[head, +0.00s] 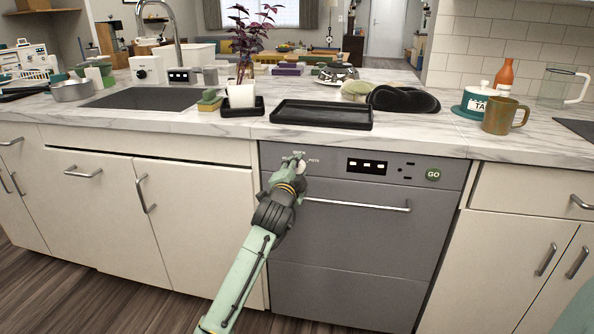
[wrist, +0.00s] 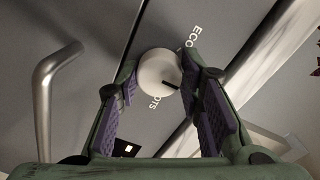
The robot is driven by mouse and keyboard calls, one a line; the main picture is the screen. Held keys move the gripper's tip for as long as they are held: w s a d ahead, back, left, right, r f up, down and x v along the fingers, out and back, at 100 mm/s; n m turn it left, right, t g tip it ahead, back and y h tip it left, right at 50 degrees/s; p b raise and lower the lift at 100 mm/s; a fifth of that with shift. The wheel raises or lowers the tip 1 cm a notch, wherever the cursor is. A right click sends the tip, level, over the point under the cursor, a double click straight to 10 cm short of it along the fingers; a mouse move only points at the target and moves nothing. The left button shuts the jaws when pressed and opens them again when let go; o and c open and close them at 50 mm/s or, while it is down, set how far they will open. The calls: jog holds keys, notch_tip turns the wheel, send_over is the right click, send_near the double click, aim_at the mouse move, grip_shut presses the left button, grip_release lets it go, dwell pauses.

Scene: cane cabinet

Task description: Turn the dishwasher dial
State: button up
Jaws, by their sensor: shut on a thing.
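The dishwasher (head: 340,260) is a grey built-in unit under the marble counter. Its dial, at the left of the control panel, is mostly hidden by my gripper in the head view. In the wrist view the dial (wrist: 158,70) is a round white knob with a black pointer mark, with "ECO" and "POTS" lettered beside it. My gripper (head: 297,170) is at the panel, and in the wrist view its purple-padded fingers (wrist: 160,82) sit on either side of the dial, shut on it.
The dishwasher's bar handle (head: 355,205) runs just below the panel. A black tray (head: 321,115) lies on the counter above. The floor in front is clear.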

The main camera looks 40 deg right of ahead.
dwell(0.3)
jog(key=o, duration=1.2)
jog(key=shift+c, duration=0.2)
jog(key=v, duration=1.2)
jog(key=shift+w+a+r, duration=0.1)
jog(key=shift+a, duration=0.05)
